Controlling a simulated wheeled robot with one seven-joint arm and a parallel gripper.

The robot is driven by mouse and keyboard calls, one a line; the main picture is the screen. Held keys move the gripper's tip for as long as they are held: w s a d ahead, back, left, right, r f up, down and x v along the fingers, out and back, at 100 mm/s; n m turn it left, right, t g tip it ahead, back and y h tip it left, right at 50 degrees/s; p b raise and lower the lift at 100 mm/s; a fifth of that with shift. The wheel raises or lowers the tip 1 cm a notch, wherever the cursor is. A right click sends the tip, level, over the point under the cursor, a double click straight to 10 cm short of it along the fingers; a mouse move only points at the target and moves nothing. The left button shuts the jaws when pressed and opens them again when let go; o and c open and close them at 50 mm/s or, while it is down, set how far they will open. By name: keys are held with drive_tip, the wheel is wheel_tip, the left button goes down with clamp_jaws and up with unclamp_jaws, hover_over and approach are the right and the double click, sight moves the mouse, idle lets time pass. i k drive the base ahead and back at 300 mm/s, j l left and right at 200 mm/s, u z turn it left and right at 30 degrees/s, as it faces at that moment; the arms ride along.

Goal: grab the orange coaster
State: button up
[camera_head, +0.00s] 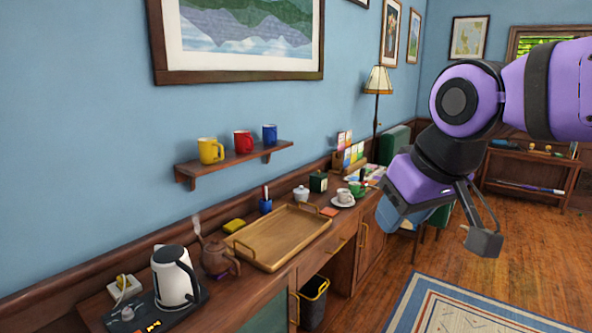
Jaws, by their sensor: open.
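The orange coaster (330,212) lies flat on the wooden sideboard (318,254), just right of the tray's far right corner and left of a white cup on a saucer (344,198). It looks small and thin. My gripper (437,229) is at the right, in the air in front of the sideboard. Its jaws are apart, with nothing seen between them. It is well to the right of the coaster and not touching it. Part of one jaw is hidden by the gripper body.
A wooden tray (275,264) fills the middle of the sideboard. A brown teapot (216,260) and white kettle (174,277) stand left. A white lidded pot (301,194) and dark green tin (318,181) stand behind the coaster. A wall shelf (237,163) holds mugs. A bin (313,302) stands below.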

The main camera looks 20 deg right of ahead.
sight(328, 212)
drive_tip(key=i+l, duration=0.7)
drive_tip(key=l, duration=0.25)
drive_tip(key=i+l+z, duration=0.1)
drive_tip(key=i+l, duration=0.65)
drive_tip(key=l, duration=0.2)
drive_tip(key=i+l, duration=0.7)
drive_tip(key=l, duration=0.15)
